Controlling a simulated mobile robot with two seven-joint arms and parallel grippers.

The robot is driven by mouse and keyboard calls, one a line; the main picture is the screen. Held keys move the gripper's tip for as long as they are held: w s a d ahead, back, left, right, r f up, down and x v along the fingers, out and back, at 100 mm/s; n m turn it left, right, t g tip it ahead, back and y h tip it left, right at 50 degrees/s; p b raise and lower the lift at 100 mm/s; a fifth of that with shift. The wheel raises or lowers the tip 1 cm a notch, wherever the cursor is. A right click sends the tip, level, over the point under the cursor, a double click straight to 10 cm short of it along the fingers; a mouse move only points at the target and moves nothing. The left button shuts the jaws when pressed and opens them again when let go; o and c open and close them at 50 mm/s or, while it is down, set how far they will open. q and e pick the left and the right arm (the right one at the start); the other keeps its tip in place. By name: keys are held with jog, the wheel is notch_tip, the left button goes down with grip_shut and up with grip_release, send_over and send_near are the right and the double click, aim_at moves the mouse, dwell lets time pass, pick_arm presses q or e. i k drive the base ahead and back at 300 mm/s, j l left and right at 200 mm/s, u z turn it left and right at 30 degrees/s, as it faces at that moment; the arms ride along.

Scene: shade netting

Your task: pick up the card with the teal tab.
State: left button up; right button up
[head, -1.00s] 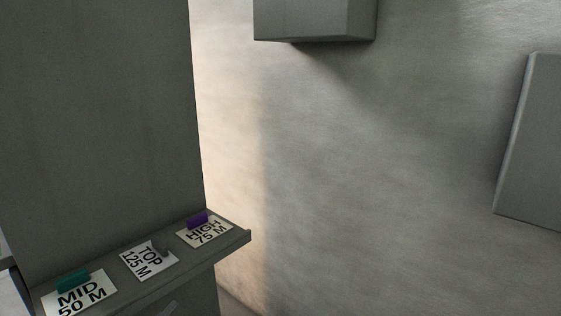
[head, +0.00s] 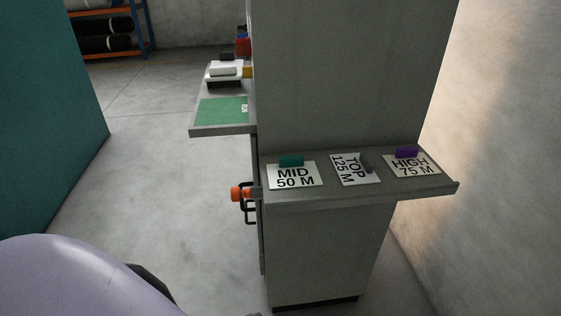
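The card with the teal tab (head: 294,178) lies on a narrow grey shelf (head: 330,197) on the side of a grey cabinet. It reads "MID 50 M", and its teal tab (head: 291,161) stands at its back edge. It is the leftmost card on the shelf. Neither gripper shows in the head view. A pale lilac rounded part of mine shows at the lower left, with no fingers visible.
A "TOP 125 M" card (head: 352,170) with a grey tab and a "HIGH 75 M" card (head: 412,166) with a purple tab share the shelf. A side ledge (head: 225,130) holds a green mat (head: 222,111). An orange-handled tool (head: 240,193) hangs below. Floor at left is clear.

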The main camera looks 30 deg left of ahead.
aim_at(292, 171)
jog(key=j+u, duration=0.1)
jog(key=u, duration=0.3)
jog(key=j+u, duration=0.15)
jog(key=u, duration=0.3)
jog(key=i+l, duration=0.05)
